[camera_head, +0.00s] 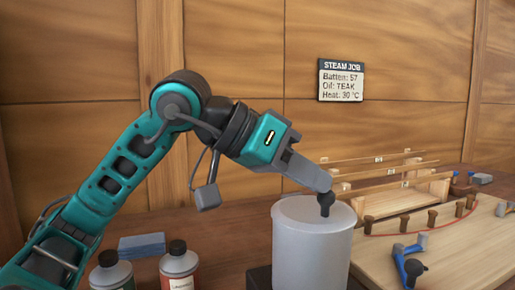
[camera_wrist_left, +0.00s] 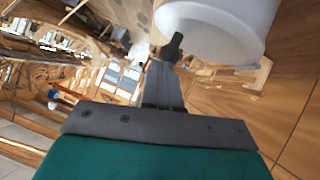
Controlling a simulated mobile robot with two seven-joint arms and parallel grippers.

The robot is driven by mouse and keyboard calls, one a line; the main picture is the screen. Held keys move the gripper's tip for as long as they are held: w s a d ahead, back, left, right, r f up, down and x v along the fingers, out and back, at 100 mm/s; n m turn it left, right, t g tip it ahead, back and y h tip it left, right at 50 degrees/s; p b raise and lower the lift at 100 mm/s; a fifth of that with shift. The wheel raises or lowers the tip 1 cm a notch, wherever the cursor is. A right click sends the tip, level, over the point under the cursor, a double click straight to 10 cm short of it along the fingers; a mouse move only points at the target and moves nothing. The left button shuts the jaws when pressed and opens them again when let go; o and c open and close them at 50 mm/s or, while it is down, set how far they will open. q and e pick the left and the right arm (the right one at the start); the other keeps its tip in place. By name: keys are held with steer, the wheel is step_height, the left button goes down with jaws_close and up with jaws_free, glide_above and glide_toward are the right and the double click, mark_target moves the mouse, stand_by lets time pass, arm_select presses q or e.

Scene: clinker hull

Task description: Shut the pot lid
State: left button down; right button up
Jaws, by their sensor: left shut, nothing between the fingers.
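The pot (camera_head: 312,257) is a pale grey-white cylinder in the lower middle of the head view. Its lid (camera_head: 296,207) looks to lie flat or nearly flat across the top; I cannot tell whether a small gap is left at the rim. In the left wrist view the pot (camera_wrist_left: 272,12) shows at the top, with its pale round top face below. My left gripper (camera_head: 326,204) is shut and empty, its dark fingertips over the right part of the lid; whether they touch it is unclear. The fingertips also show in the left wrist view (camera_wrist_left: 174,46). My right gripper is out of view.
Two capped bottles (camera_head: 179,267) and a blue block (camera_head: 141,244) stand left of the pot. On the right, a wooden board (camera_head: 455,255) carries pegs, a red line and a blue clamp-like tool (camera_head: 406,262). Thin battens (camera_head: 385,172) lie behind. A sign (camera_head: 341,81) hangs on the wall.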

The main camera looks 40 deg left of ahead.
arm_select(q)
steer(key=shift+f, duration=0.2)
steer(key=b+v, duration=0.1)
steer(key=v, duration=1.2)
steer(key=shift+r, duration=0.25)
steer(key=shift+d, duration=0.1)
